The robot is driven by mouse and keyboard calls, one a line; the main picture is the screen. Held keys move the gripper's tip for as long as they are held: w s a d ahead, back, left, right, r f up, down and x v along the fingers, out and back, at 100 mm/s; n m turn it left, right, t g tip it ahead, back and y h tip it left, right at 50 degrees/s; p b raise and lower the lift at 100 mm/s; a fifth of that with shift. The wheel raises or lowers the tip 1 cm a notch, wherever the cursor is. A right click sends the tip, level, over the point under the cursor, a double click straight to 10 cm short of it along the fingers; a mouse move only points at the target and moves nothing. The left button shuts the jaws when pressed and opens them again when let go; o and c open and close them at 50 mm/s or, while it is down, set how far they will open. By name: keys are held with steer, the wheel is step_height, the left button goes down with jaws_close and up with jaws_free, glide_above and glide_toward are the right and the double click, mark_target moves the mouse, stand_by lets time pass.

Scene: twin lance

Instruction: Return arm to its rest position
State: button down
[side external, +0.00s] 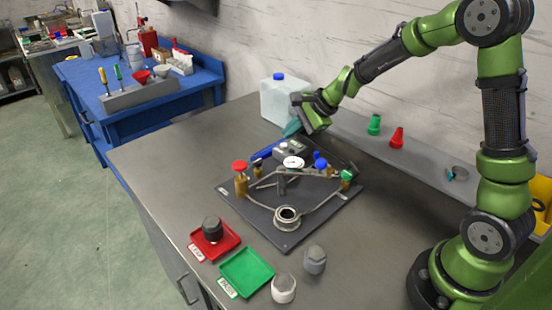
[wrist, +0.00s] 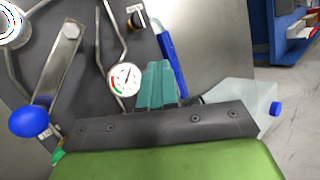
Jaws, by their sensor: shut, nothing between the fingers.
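My gripper (side external: 291,128) is raised over the back edge of the black board (side external: 275,228), with its teal fingers pointing down and to the left. In the wrist view its teal fingers (wrist: 160,84) are together with nothing seen between them. A white dial gauge (side external: 293,162) on the board lies below the fingers in the side view. The gauge also shows just left of the fingers in the wrist view (wrist: 124,79). My gripper appears apart from the board, though its exact height is hard to tell.
A translucent jug (side external: 278,102) stands close behind my gripper. The board carries pipes, a red knob (side external: 239,166) and a blue knob (side external: 321,163). A red tray (side external: 226,243) holds a dark cap; a green tray (side external: 247,273) is empty. Bench space left of the board is clear.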

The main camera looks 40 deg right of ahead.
steer(key=s+a+r+n, duration=0.2)
steer(key=s+r+n, duration=0.2)
steer(key=s, duration=0.4)
steer(key=s+a+r+n, duration=0.2)
steer(key=s+r+n, duration=0.2)
steer(key=s+n, duration=0.2)
steer(key=s+a+r+n+h, duration=0.1)
steer(key=s+n, duration=0.4)
steer(key=s, duration=0.5)
step_height(320, 180, up, 3)
steer(key=shift+s+a+f, duration=0.1)
steer(key=shift+s+a, duration=0.3)
steer(key=shift+a, duration=0.25)
steer(key=c, duration=1.8)
jaws_free()
